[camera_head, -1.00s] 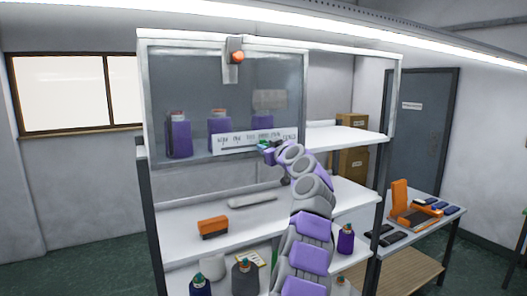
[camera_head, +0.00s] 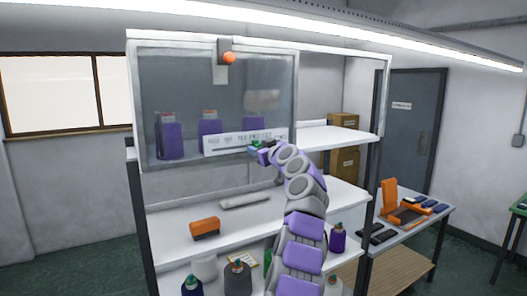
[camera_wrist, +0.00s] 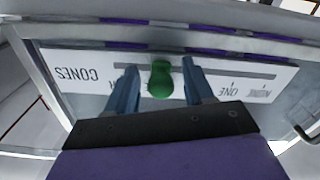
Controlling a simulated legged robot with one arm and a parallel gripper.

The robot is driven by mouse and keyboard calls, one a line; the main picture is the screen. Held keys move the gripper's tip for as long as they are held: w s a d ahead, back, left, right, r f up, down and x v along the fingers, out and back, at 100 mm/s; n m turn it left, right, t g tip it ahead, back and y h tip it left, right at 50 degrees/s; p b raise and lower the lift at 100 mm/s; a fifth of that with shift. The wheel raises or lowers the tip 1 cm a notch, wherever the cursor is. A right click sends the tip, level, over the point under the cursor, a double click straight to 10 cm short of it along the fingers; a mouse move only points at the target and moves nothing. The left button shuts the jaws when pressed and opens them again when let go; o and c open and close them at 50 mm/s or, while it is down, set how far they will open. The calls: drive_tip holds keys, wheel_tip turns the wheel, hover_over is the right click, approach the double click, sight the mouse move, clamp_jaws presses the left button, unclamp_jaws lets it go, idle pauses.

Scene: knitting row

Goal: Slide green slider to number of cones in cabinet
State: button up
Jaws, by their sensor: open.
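The green slider (camera_wrist: 160,80) sits in the slot of a white label strip (camera_wrist: 85,70) on the cabinet front. In the wrist view the strip is upside down, with "CONES" at the left and "ONE" and "NONE" at the right. My gripper (camera_wrist: 158,76) is open, one finger on each side of the slider, with small gaps. The fingers hide some labels. In the head view the slider (camera_head: 256,143) is right of the strip's middle.
An orange-red knob (camera_head: 229,58) is at the cabinet's top. An orange block (camera_head: 205,228) and a grey bar (camera_head: 245,201) lie on the shelf below. Bottles (camera_head: 238,278) stand lower down. A side table (camera_head: 410,240) holds orange and dark items.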

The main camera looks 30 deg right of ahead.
drive_tip(key=s+b, duration=0.6)
drive_tip(key=s, duration=1.1)
drive_tip(key=shift+d, duration=0.35)
drive_tip(key=shift+f, duration=0.1)
